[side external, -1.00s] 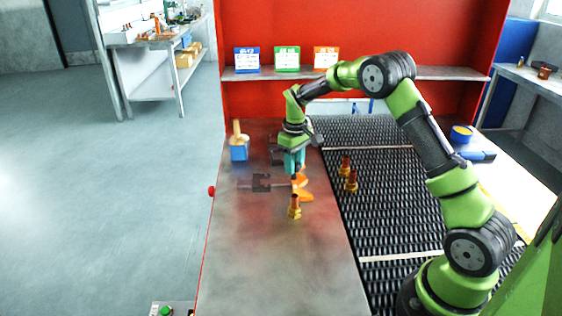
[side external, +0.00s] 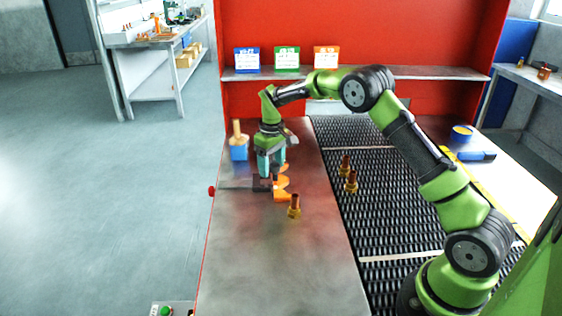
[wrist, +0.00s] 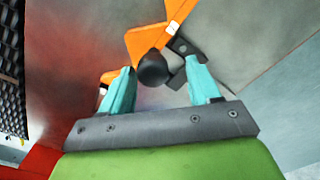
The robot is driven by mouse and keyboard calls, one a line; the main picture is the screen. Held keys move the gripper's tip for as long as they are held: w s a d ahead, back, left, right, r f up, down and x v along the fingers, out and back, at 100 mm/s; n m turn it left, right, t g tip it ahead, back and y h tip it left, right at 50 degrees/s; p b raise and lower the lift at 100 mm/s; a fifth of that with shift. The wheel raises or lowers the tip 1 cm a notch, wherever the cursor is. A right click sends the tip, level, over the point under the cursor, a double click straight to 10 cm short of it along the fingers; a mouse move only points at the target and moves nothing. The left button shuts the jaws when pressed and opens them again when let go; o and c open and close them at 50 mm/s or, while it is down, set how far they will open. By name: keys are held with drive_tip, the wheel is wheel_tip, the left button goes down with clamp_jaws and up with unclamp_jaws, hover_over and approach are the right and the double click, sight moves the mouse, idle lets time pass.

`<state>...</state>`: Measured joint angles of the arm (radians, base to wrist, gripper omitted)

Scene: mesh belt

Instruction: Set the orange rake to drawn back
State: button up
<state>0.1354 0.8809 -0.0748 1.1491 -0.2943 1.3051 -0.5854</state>
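The orange rake (side external: 281,195) lies on the metal table, its orange head beside a dark block (side external: 261,184). A thin grey rod (side external: 235,188) runs left from the block toward the table's left edge. In the wrist view the orange rake (wrist: 148,40) carries a round black knob (wrist: 152,70). My gripper (side external: 266,175) is down over the block and rake. Its teal fingers are apart, with the knob between or just beyond the tips (wrist: 160,66), nearer the left finger. I cannot tell whether that finger touches it. The dark block also shows in the wrist view (wrist: 182,47).
An orange-brown bolt-like part (side external: 294,207) stands just front-right of the rake. A blue block (side external: 239,152) with a tan peg stands behind left. A red knob (side external: 212,190) is at the table's left edge. Two similar parts (side external: 351,182) stand on the mesh belt (side external: 390,215). The front table is clear.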

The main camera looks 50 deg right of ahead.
drive_tip(key=shift+s+d, duration=0.1)
drive_tip(key=shift+d, duration=0.05)
drive_tip(key=shift+r, duration=0.2)
wheel_tip(320, 180, up, 16)
drive_tip(key=shift+r, duration=0.25)
idle(0.4)
drive_tip(key=s+a+r+m+t+y, duration=0.1)
drive_tip(key=s+a, duration=0.5)
drive_tip(key=s, duration=0.9)
drive_tip(key=s+a+r+m+t+y, duration=0.1)
drive_tip(key=s+a+m+t, duration=0.2)
drive_tip(key=s, duration=1.2)
drive_tip(key=a+t, duration=0.3)
drive_tip(key=a, duration=0.1)
drive_tip(key=shift+s+r, duration=0.15)
drive_tip(key=shift+r, duration=0.15)
